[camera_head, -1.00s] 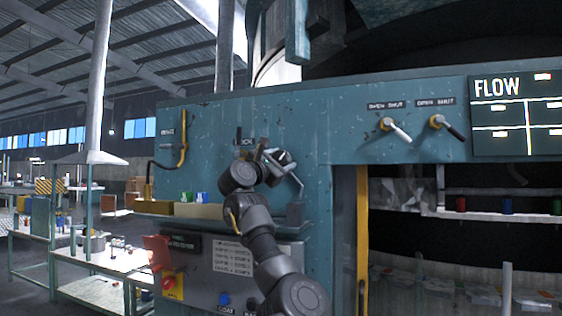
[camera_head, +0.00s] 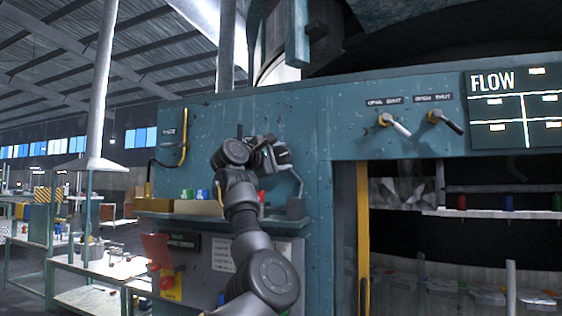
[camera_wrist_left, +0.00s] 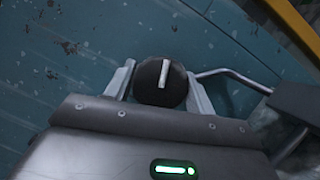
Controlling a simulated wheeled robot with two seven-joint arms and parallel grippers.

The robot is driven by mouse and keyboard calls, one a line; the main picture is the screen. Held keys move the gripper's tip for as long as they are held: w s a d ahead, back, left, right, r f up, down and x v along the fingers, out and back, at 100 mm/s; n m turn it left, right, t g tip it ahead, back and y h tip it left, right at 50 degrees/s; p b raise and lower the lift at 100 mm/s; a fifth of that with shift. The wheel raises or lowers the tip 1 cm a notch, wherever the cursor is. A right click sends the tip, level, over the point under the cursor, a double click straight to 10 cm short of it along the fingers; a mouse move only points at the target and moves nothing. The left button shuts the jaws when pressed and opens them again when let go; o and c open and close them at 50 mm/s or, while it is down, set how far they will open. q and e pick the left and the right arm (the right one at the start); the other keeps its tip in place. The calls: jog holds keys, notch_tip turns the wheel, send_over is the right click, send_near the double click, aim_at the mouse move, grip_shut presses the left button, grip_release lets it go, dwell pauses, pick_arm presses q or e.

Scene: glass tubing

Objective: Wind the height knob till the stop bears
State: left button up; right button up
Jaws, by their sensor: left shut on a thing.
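The knob (camera_wrist_left: 150,88), dark and round with a pale pointer bar, sits against the teal panel in the left wrist view. My left gripper (camera_wrist_left: 162,84) is shut on it, with one pale finger on each side. The pointer bar stands nearly upright in that picture, leaning slightly. In the head view my left gripper (camera_head: 276,157) is up against the teal panel (camera_head: 310,130), and it hides the knob there. The stop cannot be made out in either view. My right gripper is not in view.
A bent metal rod (camera_wrist_left: 236,74) runs beside the knob. Two lever handles (camera_head: 395,123) and a FLOW board (camera_head: 513,108) are at upper right. A shelf with small boxes (camera_head: 200,207) lies below my left gripper. A yellow post (camera_head: 363,235) edges the opening on the right.

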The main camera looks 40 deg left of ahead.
pick_arm(q)
jog(key=shift+m+g, duration=0.3)
jog(key=shift+m, duration=0.3)
jog(key=o, duration=1)
jog(key=shift+c, duration=0.2)
jog(key=shift+s+f+b, duration=0.15)
jog(key=shift+s+b, duration=0.1)
jog(key=shift+b, duration=0.1)
jog(key=s+b, duration=0.5)
jog(key=s, duration=0.5)
jog(key=shift+s+a+f+b, duration=0.15)
jog(key=shift+a+f+b, duration=0.1)
jog(key=shift+b, duration=0.1)
